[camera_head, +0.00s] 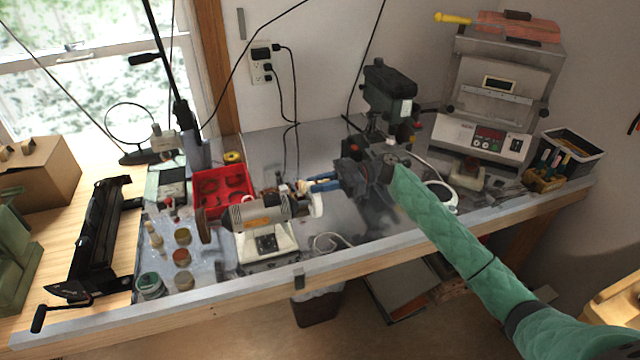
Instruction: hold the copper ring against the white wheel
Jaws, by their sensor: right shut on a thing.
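The white wheel (317,205) sits on the right end of the bench polisher (262,220), which stands on the metal-topped bench. My right arm, in a green quilted sleeve, reaches in from the lower right. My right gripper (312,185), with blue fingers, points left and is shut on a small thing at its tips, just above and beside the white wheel. That thing is too small to make out clearly; it is likely the copper ring (303,187). I cannot tell whether it touches the wheel. My left gripper is not in view.
A red tray (222,190) and several small jars (182,257) are left of the polisher. A dark green drill press (388,92) stands behind my right gripper. A kiln (495,90) and black bin (570,155) are at right. Cords hang behind. Bench front edge is mostly clear.

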